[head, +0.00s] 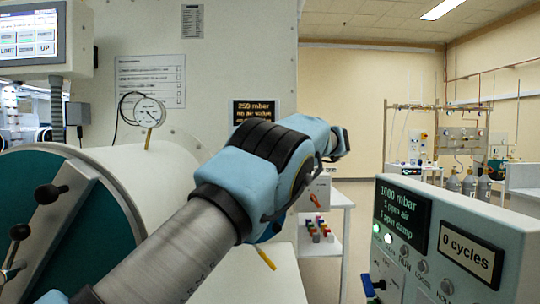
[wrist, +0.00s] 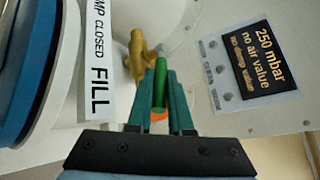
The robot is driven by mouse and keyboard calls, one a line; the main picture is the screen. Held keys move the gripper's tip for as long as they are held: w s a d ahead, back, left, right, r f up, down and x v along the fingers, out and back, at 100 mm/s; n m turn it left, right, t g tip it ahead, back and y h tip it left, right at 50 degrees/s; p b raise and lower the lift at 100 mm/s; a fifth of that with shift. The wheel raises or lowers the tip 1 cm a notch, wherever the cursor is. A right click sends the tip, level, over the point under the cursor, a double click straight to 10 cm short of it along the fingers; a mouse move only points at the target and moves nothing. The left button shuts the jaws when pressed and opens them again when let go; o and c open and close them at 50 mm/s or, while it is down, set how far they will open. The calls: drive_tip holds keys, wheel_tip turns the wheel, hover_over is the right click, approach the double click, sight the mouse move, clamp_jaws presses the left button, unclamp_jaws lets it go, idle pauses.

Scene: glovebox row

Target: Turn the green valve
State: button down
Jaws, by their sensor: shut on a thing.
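The green valve handle (wrist: 159,84) shows in the wrist view, pointing away from a brass valve fitting (wrist: 138,52) on a pale panel. My gripper (wrist: 160,95) has its teal fingers on both sides of the green handle and is shut on it. An orange part shows partly behind the fingers. A label to the left reads "PUMP CLOSED" in part and "FILL" (wrist: 100,92). In the head view my arm hides the valve and the gripper.
A display (wrist: 250,60) right of the valve reads 250 mbar; it also shows in the head view (head: 253,111). A round gauge (head: 149,112) stands on the white cylinder at left.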

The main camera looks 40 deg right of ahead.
drive_tip(key=c, duration=0.8)
unclamp_jaws()
drive_tip(key=shift+w, duration=0.1)
drive_tip(key=shift+c, duration=0.2)
drive_tip(key=b+v, duration=0.2)
drive_tip(key=v, duration=0.8)
drive_tip(key=shift+s, duration=0.4)
drive_tip(key=shift+d+r, duration=0.1)
